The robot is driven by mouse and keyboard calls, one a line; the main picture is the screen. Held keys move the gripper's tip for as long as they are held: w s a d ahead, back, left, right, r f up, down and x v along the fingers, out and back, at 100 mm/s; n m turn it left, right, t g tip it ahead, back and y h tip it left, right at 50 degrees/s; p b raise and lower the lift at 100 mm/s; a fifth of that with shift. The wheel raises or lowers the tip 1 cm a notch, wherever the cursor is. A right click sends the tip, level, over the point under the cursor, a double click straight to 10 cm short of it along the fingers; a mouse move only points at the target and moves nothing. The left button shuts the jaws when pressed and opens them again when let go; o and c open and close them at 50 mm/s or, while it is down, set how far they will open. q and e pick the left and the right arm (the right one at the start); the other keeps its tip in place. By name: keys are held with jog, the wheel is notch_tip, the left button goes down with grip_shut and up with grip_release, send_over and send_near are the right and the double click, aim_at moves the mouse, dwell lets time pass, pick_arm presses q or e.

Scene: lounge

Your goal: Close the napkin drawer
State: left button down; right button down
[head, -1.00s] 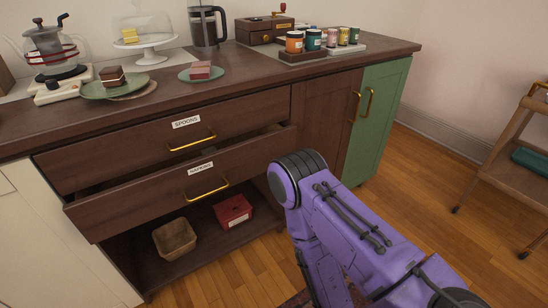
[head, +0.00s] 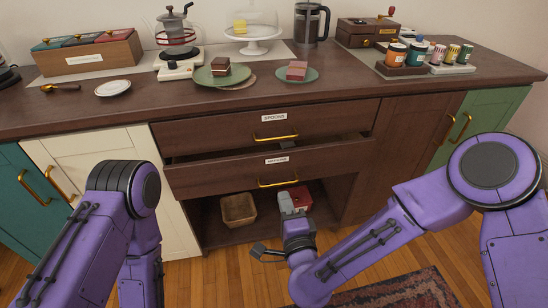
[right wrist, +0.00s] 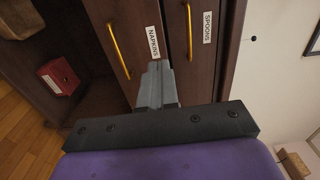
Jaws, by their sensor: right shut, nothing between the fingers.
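The napkin drawer (head: 215,180), dark brown with a brass handle (head: 278,184) and a "NAPKINS" label, is partly open below the spoons drawer (head: 215,134). A dark gap shows above its front. My right gripper (head: 293,200) is shut and empty, in front of the drawer just below its handle in the head view. In the right wrist view, the shut fingers (right wrist: 157,75) point at the drawer front near the napkins label (right wrist: 152,42); I cannot tell whether they touch it. My left arm shows at left, but its gripper is out of view.
An open shelf below holds a wicker basket (head: 239,210) and a red box (head: 299,195). The countertop (head: 130,108) above carries plates with cake, a glass dome, a coffee press and jars. A patterned rug (head: 400,290) lies on the wood floor.

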aim_at(271, 157)
jog(key=x, duration=1.3)
jog(key=shift+w+a+f, duration=0.1)
jog(key=shift+w, duration=0.3)
pick_arm(q)
jog(key=shift+f, duration=0.25)
